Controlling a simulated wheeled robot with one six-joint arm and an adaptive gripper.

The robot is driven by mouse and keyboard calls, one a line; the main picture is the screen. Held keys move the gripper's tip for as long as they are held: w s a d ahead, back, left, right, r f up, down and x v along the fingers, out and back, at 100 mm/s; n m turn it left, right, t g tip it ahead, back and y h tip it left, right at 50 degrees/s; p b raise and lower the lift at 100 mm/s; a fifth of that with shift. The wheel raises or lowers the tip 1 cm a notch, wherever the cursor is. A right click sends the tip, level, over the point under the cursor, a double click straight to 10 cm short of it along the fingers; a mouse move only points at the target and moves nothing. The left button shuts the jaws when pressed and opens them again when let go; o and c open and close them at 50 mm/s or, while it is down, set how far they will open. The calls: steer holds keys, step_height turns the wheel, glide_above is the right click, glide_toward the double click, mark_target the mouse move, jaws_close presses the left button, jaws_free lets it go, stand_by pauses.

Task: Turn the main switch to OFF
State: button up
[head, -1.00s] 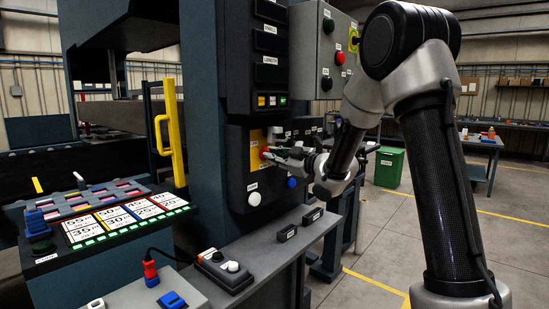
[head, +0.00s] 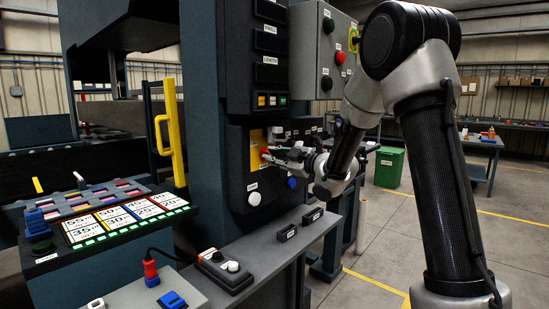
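A yellow plate (head: 256,146) with a red knob (head: 265,155), which looks like the main switch, is on the dark front panel of the press in the head view. My gripper (head: 270,157) reaches in from the right, its fingertips at the red knob. The fingers cover part of the knob, so its pointer and any ON or OFF marking cannot be read. The fingers are too small and overlapped to tell whether they are open or shut on the knob.
A white button (head: 254,198) and a blue button (head: 292,183) are close below my gripper. A grey control box (head: 322,55) hangs above. A shelf (head: 290,236) with a pendant (head: 224,270) juts out below. A green bin (head: 389,167) stands behind on open floor.

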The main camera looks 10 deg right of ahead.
steer(key=shift+o, duration=1)
